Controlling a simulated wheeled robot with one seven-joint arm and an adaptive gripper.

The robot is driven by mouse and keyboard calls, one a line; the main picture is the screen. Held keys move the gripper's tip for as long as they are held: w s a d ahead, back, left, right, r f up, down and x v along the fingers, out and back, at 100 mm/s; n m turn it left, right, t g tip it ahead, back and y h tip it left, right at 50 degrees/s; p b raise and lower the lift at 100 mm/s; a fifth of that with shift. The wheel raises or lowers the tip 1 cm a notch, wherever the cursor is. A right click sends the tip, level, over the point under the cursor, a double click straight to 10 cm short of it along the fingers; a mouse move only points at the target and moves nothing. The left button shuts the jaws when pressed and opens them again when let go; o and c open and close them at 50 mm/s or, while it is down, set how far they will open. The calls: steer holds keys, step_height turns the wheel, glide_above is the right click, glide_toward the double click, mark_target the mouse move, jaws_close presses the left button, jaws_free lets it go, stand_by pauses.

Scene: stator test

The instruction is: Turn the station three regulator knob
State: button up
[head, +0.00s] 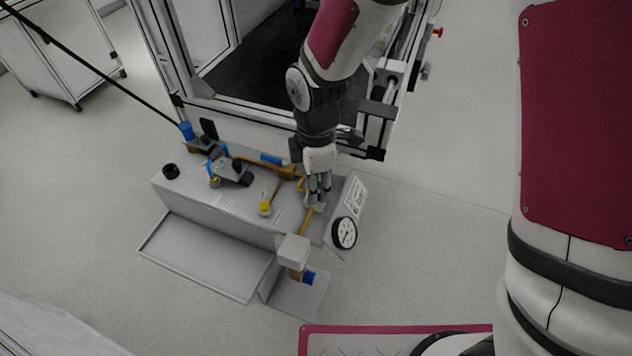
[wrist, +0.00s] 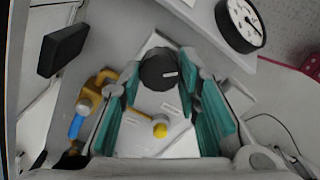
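A round black knob (wrist: 158,70) with a small pale mark shows in the wrist view, on the light panel. The teal-padded fingers of my gripper (wrist: 160,66) stand on either side of it; they look open, with narrow gaps beside the knob. Whether the fingertips touch it I cannot tell. In the head view my gripper (head: 318,193) points down at the right end of the grey station box (head: 235,205), and hides this knob. A round white gauge (head: 344,233) is beside it; it also shows in the wrist view (wrist: 243,24).
A yellow knob (head: 265,208) sits left of my gripper. Blue and brass fittings (head: 240,165) and another black knob (head: 171,171) lie further left. A white block (head: 294,249) is in front. A framed enclosure (head: 265,75) stands behind. Floor on the right is clear.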

steer(key=shift+c, duration=0.8)
steer(key=shift+m, duration=0.3)
steer(key=m, duration=0.4)
steer(key=shift+p, duration=0.4)
steer(key=m+p, duration=0.1)
steer(key=m, duration=0.4)
steer(key=shift+m, duration=0.4)
steer(key=m+p, duration=0.2)
steer(key=m, duration=0.3)
steer(key=shift+w+m+p, duration=0.1)
steer(key=shift+m+p, duration=0.95)
steer(key=shift+m, duration=1.65)
